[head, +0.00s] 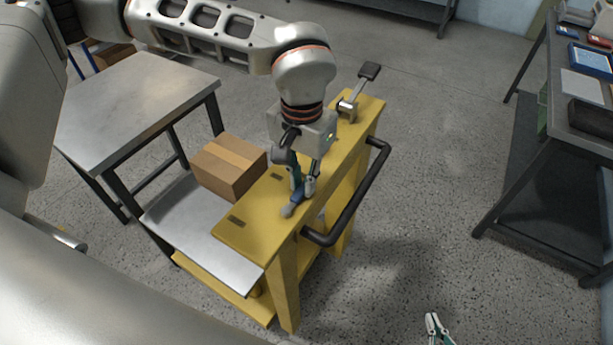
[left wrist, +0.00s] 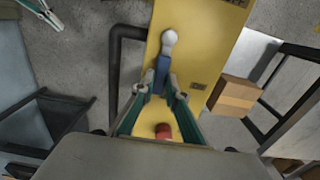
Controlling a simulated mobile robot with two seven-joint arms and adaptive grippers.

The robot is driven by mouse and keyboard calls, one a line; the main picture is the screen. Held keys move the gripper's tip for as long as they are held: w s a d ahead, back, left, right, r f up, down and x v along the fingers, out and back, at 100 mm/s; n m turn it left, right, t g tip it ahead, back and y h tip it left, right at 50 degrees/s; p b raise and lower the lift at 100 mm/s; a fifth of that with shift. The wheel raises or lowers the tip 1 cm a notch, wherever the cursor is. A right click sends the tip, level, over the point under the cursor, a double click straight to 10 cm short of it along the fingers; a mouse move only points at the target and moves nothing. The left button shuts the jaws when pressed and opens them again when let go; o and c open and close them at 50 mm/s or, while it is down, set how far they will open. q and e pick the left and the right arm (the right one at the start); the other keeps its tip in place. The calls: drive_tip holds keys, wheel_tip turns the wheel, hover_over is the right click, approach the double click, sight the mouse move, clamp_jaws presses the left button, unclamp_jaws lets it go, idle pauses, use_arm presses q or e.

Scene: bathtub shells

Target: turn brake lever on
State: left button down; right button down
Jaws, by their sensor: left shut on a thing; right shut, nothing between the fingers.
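A lever with a blue shaft and a grey ball knob (head: 288,211) sits on the yellow top of the cart (head: 250,232). It also shows in the left wrist view (left wrist: 170,38), with the knob pointing away from my gripper. My left gripper (head: 304,190) reaches down from above, and its fingers (left wrist: 162,86) are shut on the blue shaft. The fingers partly hide the lever's base. My right gripper (head: 436,322) is shut and empty at the bottom of the head view, away from the cart.
A black handle bar (head: 350,205) runs along the cart's right side. A grey lever with a black pad (head: 369,71) stands at its far end. A cardboard box (head: 228,166) is close on the left, near a metal table (head: 135,105). The floor right of the cart is clear.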

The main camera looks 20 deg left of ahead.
idle(0.3)
use_arm(q)
drive_tip(key=c, duration=2)
unclamp_jaws()
drive_tip(key=shift+d, duration=0.1)
drive_tip(key=shift+r, duration=0.1)
wheel_tip(320, 180, up, 12)
drive_tip(key=shift+f, duration=0.1)
